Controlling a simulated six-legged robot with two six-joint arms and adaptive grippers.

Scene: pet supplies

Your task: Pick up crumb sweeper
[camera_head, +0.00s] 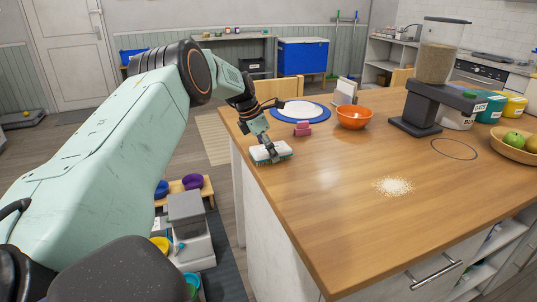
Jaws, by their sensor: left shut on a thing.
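The fingertips are small and partly merge with the sweeper. My right gripper is not in view.
A crumb pile (394,186) lies mid-counter. A grain dispenser (436,60) stands at the back right. The front of the counter (340,230) is clear.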

